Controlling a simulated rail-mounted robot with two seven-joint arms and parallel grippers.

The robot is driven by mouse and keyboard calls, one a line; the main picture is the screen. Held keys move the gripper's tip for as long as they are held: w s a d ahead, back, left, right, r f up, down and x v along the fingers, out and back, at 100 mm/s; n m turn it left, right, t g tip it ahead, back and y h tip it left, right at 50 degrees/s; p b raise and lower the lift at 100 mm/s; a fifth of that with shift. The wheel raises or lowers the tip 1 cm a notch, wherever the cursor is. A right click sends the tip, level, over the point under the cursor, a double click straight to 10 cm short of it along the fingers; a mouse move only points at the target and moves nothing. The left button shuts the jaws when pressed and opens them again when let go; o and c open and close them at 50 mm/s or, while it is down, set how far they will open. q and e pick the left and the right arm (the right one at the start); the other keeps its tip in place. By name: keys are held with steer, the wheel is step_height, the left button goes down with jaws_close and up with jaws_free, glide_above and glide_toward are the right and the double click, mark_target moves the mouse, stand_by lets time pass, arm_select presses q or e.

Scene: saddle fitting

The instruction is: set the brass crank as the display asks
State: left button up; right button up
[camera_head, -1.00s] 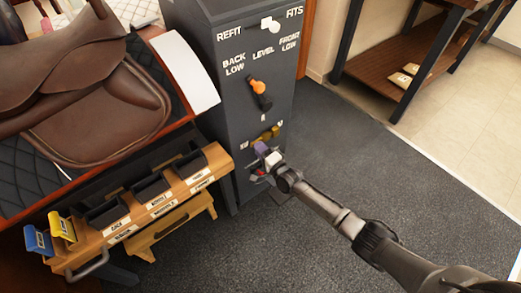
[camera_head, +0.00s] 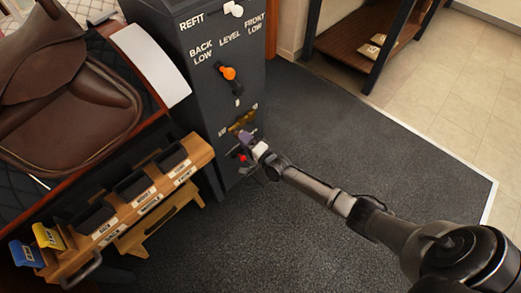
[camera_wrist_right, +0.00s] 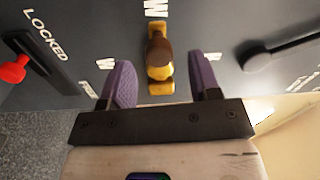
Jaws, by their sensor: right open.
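The brass crank (camera_head: 241,121) is on the front of a dark grey cabinet (camera_head: 190,65), low down, under an orange-knobbed lever. In the right wrist view the crank (camera_wrist_right: 160,62) has a brown knob and lies between the two purple finger pads, with a gap on each side. My right gripper (camera_wrist_right: 164,82) is open, and it also shows in the head view (camera_head: 247,144) just below the crank. White letters beside the crank are only partly readable. My left gripper is out of view. No display screen can be made out.
The orange-knobbed lever (camera_head: 228,74) sits by BACK LOW, LEVEL and FRONT LOW. A red knob (camera_wrist_right: 14,70) by LOCKED and a dark lever (camera_wrist_right: 258,58) flank the crank. A wooden rack (camera_head: 140,205) with black bins and a brown saddle (camera_head: 70,115) stand left. Floor at right is clear.

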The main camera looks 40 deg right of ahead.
steer(key=s+p, duration=0.3)
steer(key=s, duration=0.7)
steer(key=shift+d+f, duration=0.25)
steer(key=shift+d, duration=0.15)
steer(key=shift+w, duration=0.1)
